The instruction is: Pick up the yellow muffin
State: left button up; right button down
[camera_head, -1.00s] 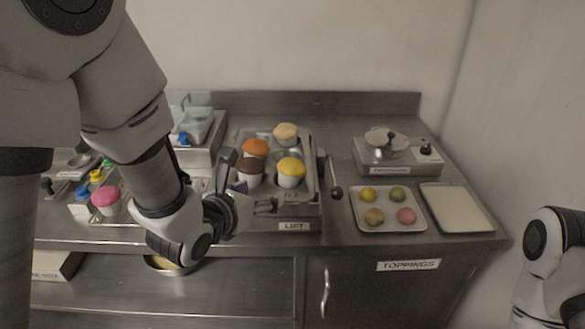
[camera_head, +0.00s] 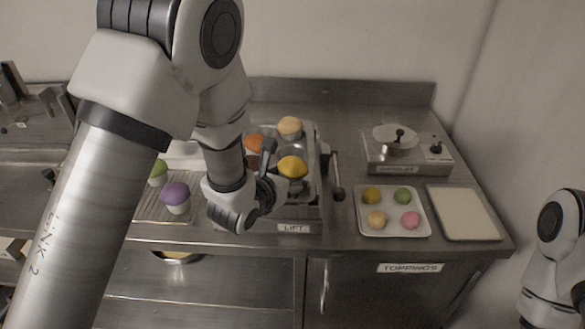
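The yellow muffin (camera_head: 292,166), a yellow dome in a pale cup, sits upright at the front right of the metal tin on the lift. My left gripper (camera_head: 281,168) is beside it on its left. One dark finger points up behind and left of the muffin, and the other reaches along its front low side. The fingers look spread apart; contact with the muffin is not clear. The muffin's lower part is partly covered. Part of my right arm shows at the right edge, but its gripper is out of view.
A cream muffin (camera_head: 289,127) and an orange muffin (camera_head: 255,142) share the tin. A purple muffin (camera_head: 175,196) stands on a wire rack to the left. Right of the lift are a toppings tray (camera_head: 364,225), a pale slab tray (camera_head: 466,213) and a hotplate-like device (camera_head: 375,160).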

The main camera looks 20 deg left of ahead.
pick_arm(q)
jog(key=shift+s+r, duration=0.1)
jog(key=shift+s, duration=0.15)
jog(key=c, duration=0.5)
jog(key=shift+w, duration=0.2)
